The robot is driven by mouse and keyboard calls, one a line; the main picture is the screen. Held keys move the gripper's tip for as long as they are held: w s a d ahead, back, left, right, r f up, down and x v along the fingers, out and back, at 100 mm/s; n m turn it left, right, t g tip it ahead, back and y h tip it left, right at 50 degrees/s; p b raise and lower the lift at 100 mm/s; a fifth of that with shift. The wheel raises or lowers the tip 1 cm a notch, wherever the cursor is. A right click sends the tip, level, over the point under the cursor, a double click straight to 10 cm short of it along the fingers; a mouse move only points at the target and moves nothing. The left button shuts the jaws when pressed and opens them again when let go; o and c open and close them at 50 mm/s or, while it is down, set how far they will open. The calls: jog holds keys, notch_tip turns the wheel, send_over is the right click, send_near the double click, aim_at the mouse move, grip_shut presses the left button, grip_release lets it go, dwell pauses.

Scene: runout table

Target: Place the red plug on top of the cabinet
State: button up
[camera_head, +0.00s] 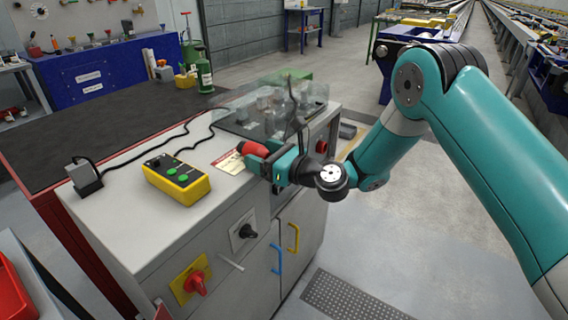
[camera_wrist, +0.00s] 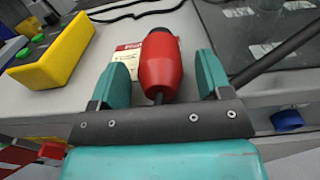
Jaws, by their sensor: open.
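The red plug (camera_head: 254,148) is at the right edge of the pale cabinet top (camera_head: 130,215), beside a small red-and-white card. In the wrist view the red plug (camera_wrist: 160,62) lies between the two teal fingers of my gripper (camera_wrist: 161,70), with its narrow dark end toward my palm. A small gap shows on each side of it, so my gripper is open around it. In the head view my gripper (camera_head: 263,160) partly hides the plug. I cannot tell whether the plug's whole underside touches the top.
A yellow button box (camera_head: 176,182) and a grey socket block (camera_head: 84,178) with a black cable stand on the cabinet top. A clear cover (camera_head: 275,112) stands at the back right. The front carries knobs and handles. Bare top lies in front of the yellow box.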

jog(key=b+v, duration=0.8)
jog(key=v, duration=0.2)
